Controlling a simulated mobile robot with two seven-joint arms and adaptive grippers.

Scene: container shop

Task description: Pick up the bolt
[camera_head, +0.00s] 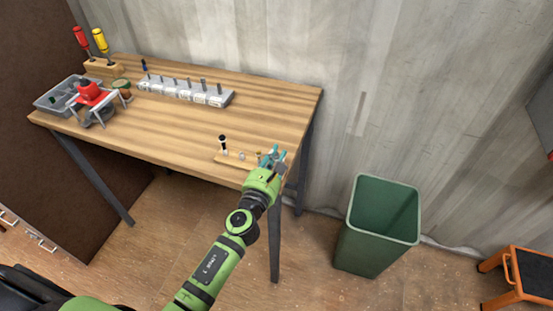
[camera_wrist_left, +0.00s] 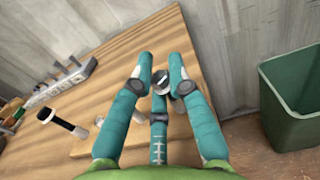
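A small wooden board (camera_head: 232,161) lies at the table's front right corner and carries small pieces of hardware. A black-topped upright piece (camera_head: 222,143) stands at its left end; it also shows in the left wrist view (camera_wrist_left: 62,124). My left gripper (camera_head: 272,154), with teal fingers, is over the board's right end. In the left wrist view its fingers (camera_wrist_left: 160,68) are spread apart, open, around a small dark and metallic piece (camera_wrist_left: 160,82), possibly the bolt. Whether they touch it cannot be told. The fingers hide part of the board. My right gripper is not in view.
A grey labelled rack (camera_head: 185,93) with several upright pins stands at the back of the wooden table (camera_head: 150,130). A grey tray (camera_head: 58,95), a red tool (camera_head: 90,95) and screwdrivers (camera_head: 90,40) are at left. A green bin (camera_head: 375,225) stands right of the table.

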